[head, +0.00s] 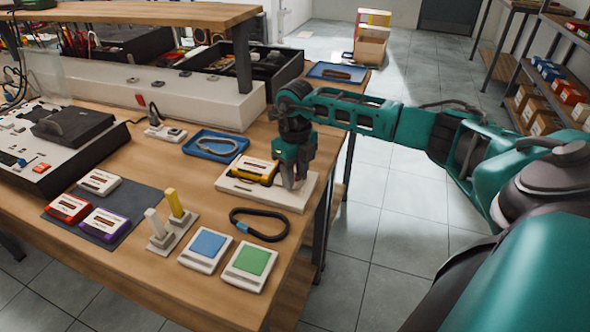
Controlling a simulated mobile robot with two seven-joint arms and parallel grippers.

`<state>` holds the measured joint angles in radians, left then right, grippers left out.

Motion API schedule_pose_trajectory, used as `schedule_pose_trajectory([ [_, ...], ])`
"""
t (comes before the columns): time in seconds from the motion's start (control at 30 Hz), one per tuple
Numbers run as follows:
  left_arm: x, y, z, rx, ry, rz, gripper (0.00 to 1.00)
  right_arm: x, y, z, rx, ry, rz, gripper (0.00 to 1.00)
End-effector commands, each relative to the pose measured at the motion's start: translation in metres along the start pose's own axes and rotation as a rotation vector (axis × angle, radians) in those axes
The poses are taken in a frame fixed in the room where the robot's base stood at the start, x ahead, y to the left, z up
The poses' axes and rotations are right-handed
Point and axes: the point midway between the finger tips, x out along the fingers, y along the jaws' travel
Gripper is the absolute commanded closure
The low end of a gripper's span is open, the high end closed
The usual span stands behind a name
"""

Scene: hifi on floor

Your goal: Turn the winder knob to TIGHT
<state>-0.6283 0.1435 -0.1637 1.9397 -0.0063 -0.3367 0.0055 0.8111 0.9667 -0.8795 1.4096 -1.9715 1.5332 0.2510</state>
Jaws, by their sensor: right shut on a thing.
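The winder is a pale flat base (262,197) near the right edge of the wooden bench, with a yellow and black cassette (256,171) on its left part. My right gripper (294,184) points down over the right part of the base, just right of the cassette. It is shut on the winder knob, which its fingers mostly hide. I cannot read any TIGHT mark or the knob's angle from here. My left gripper is not in view.
A black cable loop (259,224), a blue pad (208,244) and a green pad (251,259) lie in front of the winder. A blue tray (194,148) lies behind left. Two upright pegs (174,204) stand front left. Open floor lies right of the bench.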

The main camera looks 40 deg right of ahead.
Motion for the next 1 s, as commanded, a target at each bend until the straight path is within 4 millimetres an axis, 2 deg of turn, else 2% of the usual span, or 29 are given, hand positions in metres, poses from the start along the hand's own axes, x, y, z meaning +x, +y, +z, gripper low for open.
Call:
schedule_pose_trajectory([
  [0.4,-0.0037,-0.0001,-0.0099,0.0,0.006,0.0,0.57,-0.0012,-0.0006,0.0003,0.185,-0.001,-0.002,0.93],
  [0.93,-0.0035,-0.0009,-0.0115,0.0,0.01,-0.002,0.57,-0.0008,-0.0007,0.0004,0.21,-0.002,-0.001,0.93],
  [0.97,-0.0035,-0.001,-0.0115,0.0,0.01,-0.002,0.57,-0.0008,-0.0007,0.0004,0.21,-0.002,-0.001,0.62],
  [1.0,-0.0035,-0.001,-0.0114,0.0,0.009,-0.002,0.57,-0.0008,-0.0007,0.0004,0.21,-0.002,-0.001,0.58],
])
